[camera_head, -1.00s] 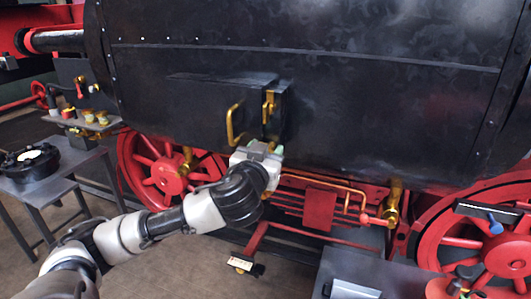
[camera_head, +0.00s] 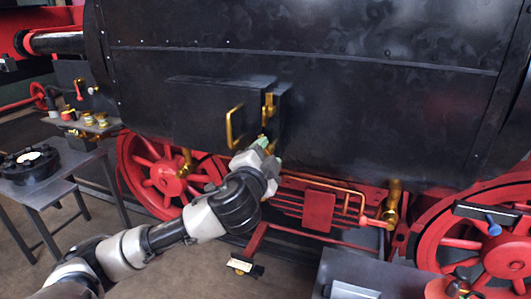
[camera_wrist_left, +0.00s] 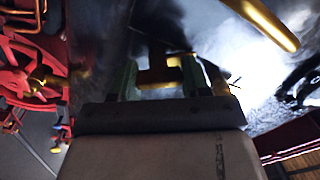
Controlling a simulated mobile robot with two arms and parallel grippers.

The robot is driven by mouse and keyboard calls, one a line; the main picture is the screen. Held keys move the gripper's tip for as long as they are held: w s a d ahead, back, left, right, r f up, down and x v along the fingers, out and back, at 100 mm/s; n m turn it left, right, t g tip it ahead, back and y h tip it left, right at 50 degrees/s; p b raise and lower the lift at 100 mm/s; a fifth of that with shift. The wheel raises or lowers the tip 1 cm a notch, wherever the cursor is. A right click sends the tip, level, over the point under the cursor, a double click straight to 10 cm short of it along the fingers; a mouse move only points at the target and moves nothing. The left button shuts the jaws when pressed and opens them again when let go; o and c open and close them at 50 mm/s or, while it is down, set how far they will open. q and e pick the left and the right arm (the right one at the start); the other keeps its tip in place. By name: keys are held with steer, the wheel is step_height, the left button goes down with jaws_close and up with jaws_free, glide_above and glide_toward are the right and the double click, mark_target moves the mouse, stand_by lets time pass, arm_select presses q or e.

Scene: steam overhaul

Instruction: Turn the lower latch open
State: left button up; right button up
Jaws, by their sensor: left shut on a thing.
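A dark box with a door (camera_head: 200,112) sits on the side of the black engine. The door has a brass handle (camera_head: 232,125) and a brass upper latch (camera_head: 269,102) at its right edge. My left gripper (camera_head: 266,146) is at the lower right of the door, tilted. In the left wrist view the two green-padded fingers (camera_wrist_left: 160,80) are shut on a brass piece, the lower latch (camera_wrist_left: 157,75). The fingers and wrist mostly hide this latch in the head view. The brass handle also crosses the upper right of the left wrist view (camera_wrist_left: 262,22). My right gripper is not in view.
Red wheels (camera_head: 165,172) stand below on both sides. A brass pipe (camera_head: 325,183) and a red panel (camera_head: 319,211) lie low, right of my wrist. A grey table (camera_head: 45,185) with a round black part stands at the left.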

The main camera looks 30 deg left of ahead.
arm_select(q)
steer(key=m+p, duration=0.1)
steer(key=m, duration=0.2)
steer(key=shift+m, duration=0.3)
steer(key=shift+m+p, duration=0.45)
steer(key=shift+m, duration=1.25)
steer(key=o, duration=0.9)
steer(key=shift+f+h, duration=0.1)
steer(key=shift+h, duration=0.2)
steer(key=p+v, duration=0.4)
steer(key=v, duration=0.6)
steer(key=shift+s+f, duration=0.15)
steer(key=shift+s, duration=0.2)
